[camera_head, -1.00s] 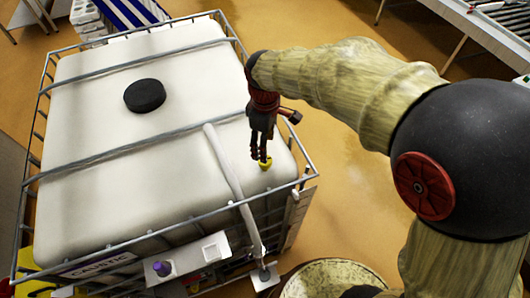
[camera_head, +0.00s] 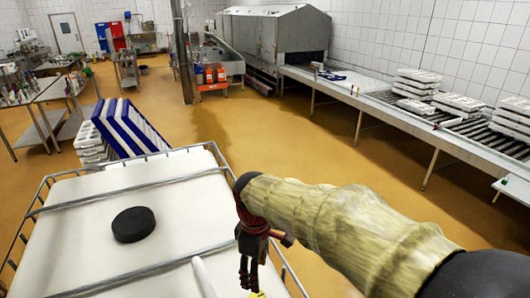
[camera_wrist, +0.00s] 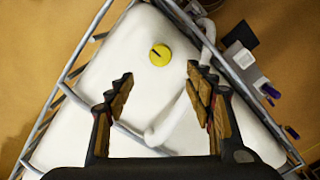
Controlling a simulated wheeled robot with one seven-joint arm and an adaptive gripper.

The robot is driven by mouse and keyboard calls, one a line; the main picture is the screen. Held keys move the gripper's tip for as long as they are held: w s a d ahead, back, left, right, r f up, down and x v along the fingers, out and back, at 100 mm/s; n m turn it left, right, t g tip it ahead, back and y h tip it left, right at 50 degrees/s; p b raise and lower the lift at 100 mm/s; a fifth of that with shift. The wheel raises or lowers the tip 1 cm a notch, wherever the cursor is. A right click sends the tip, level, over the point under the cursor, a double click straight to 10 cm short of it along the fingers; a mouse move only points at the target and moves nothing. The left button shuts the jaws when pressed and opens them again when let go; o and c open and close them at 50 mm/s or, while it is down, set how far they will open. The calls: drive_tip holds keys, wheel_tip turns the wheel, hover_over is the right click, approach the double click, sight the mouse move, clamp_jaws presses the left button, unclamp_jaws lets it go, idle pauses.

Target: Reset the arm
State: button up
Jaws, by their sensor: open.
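My gripper (camera_head: 250,272) hangs at the end of my arm over the right part of a caged white tank (camera_head: 90,205) in the head view. In the wrist view my gripper (camera_wrist: 160,82) has its two fingers wide apart with nothing between them. Beyond the fingertips a round yellow piece with a dark slot (camera_wrist: 160,54) shows against the white tank top (camera_wrist: 115,60). I cannot tell how far it is from the fingers. In the head view only a bit of yellow shows below the fingers at the bottom edge.
The tank has a black cap (camera_head: 133,224) and a metal cage rail (camera_head: 285,262). A pale pipe (camera_wrist: 172,118) crosses its top. Blue and white panels (camera_head: 130,127) stand behind it. A roller conveyor (camera_head: 400,115) with white moulds (camera_head: 457,102) runs at right. The orange floor between is clear.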

drive_tip(key=s+d+f+m+t+b, duration=0.2)
drive_tip(key=s+d+f+m+b, duration=0.3)
drive_tip(key=d, duration=0.6)
drive_tip(key=s+d+f+m+t+b, duration=0.3)
drive_tip(key=s+d+f+m+b, duration=0.2)
drive_tip(key=s+d+m+b, duration=0.4)
drive_tip(key=s+d+b, duration=0.2)
drive_tip(key=b, duration=0.3)
drive_tip(key=shift+s+t, duration=0.25)
drive_tip(key=shift+t, duration=0.05)
